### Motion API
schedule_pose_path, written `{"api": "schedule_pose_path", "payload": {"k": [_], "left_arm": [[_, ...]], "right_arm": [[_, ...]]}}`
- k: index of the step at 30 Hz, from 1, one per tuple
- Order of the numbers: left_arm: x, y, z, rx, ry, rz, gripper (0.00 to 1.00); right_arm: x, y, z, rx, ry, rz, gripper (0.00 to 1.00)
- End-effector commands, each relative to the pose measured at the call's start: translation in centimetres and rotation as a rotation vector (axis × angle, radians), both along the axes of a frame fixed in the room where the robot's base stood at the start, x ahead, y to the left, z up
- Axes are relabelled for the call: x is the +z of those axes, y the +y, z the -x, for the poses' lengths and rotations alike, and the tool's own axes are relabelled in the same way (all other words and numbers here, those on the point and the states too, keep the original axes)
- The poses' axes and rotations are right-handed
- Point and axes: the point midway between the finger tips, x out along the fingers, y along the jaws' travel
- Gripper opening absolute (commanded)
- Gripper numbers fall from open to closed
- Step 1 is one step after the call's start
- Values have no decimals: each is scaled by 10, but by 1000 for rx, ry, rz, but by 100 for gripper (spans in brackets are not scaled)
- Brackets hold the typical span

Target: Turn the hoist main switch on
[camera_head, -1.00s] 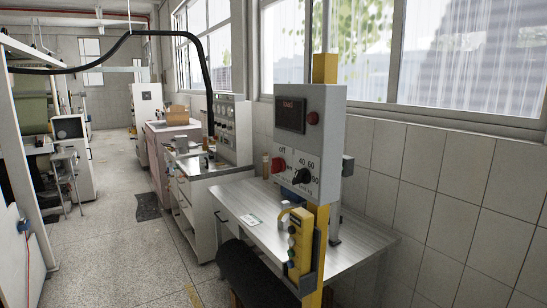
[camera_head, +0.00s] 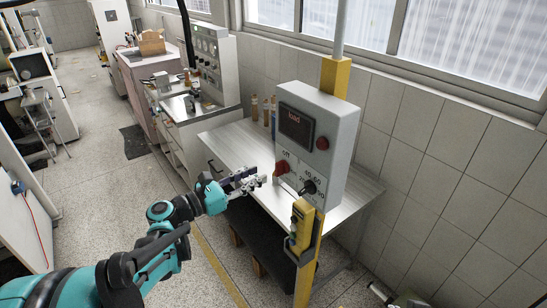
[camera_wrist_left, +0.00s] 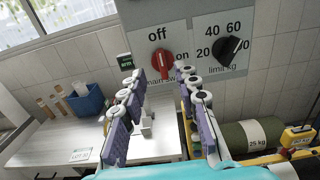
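The hoist main switch is a red rotary knob (camera_head: 281,167) low on the left of the grey control box (camera_head: 328,112). In the left wrist view the knob (camera_wrist_left: 162,62) stands about upright below "off", with "on" to its right. My left gripper (camera_head: 260,181) is just left of and slightly below the knob in the head view. In the left wrist view its fingers (camera_wrist_left: 160,76) are open and empty, with the knob seen between the tips; contact cannot be told. A dark and white part at the lower right edge of the head view may be my right gripper (camera_head: 385,295), mostly cut off.
A black dial (camera_head: 307,187) is right of the knob. A yellow pendant (camera_head: 301,222) hangs on the yellow post (camera_head: 306,277) below. A metal table (camera_head: 237,137) stands behind, with bottles and a blue bin (camera_wrist_left: 88,99).

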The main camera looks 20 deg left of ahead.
Motion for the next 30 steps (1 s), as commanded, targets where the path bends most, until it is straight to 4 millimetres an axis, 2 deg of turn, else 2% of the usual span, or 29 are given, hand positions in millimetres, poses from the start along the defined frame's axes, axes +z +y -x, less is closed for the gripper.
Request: {"api": "schedule_pose_path", "payload": {"k": [6,12,23,24,27,30], "left_arm": [[-1,-24,-28,-6,0,-1,31],[-1,-40,-49,-4,0,-2,31],[-1,-44,-55,-1,0,-4,31],[-1,-44,-55,-1,0,-4,26],[-1,-44,-55,-1,0,-4,0],[-1,-44,-55,-1,0,-4,0]], "right_arm": [[2,0,0,0,0,0,0],[4,0,0,0,0,0,0],[4,0,0,0,0,0,0],[4,0,0,0,0,0,0],[4,0,0,0,0,0,0],[4,0,0,0,0,0,0]]}}
